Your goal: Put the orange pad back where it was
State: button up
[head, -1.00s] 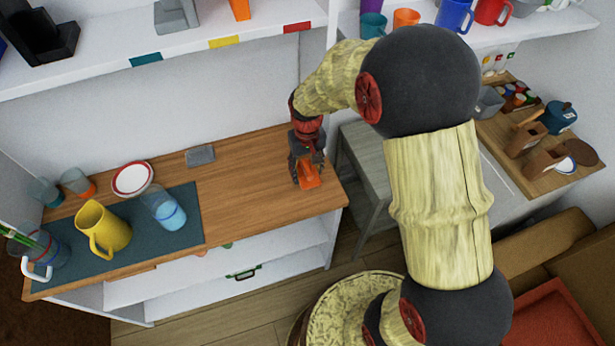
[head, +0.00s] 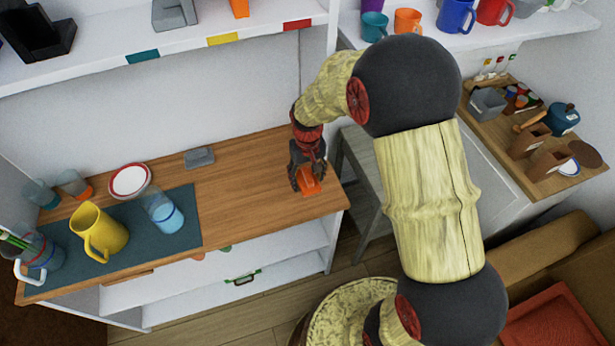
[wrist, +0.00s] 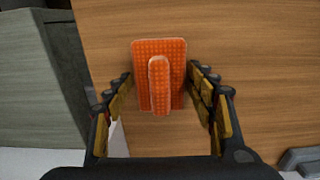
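The orange pad (head: 309,184) lies on the wooden counter (head: 255,190) near its right end. In the wrist view the pad (wrist: 174,60) is a studded rectangle with a raised rounded grip along its middle. My gripper (head: 308,180) is over the pad, pointing down. In the wrist view my gripper (wrist: 160,78) is open, with one finger on each side of the pad and narrow gaps between. The fingers partly hide the pad in the head view. I cannot tell how high the fingertips are above the counter.
A grey block (head: 199,157) lies at the counter's back. A yellow pitcher (head: 100,231), glasses and a red-rimmed bowl (head: 130,180) stand at the left. A shelf (head: 185,42) with teal, yellow and red labels overhangs the counter. A grey stool (head: 367,175) is at the right.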

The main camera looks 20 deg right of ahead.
jog(key=shift+o, duration=1)
notch_tip(320, 180, up, 12)
jog(key=p, duration=0.4)
notch_tip(320, 180, up, 10)
jog(key=t, duration=0.2)
send_over(308, 174)
jog(key=s, duration=0.4)
jog(key=s+r+t, duration=0.1)
jog(key=s+r, duration=0.4)
jog(key=s, duration=0.4)
jog(key=s+r+t, duration=0.2)
jog(key=s+r, duration=0.4)
jog(key=s, duration=0.3)
jog(key=shift+t, duration=0.3)
jog(key=shift+a, duration=0.1)
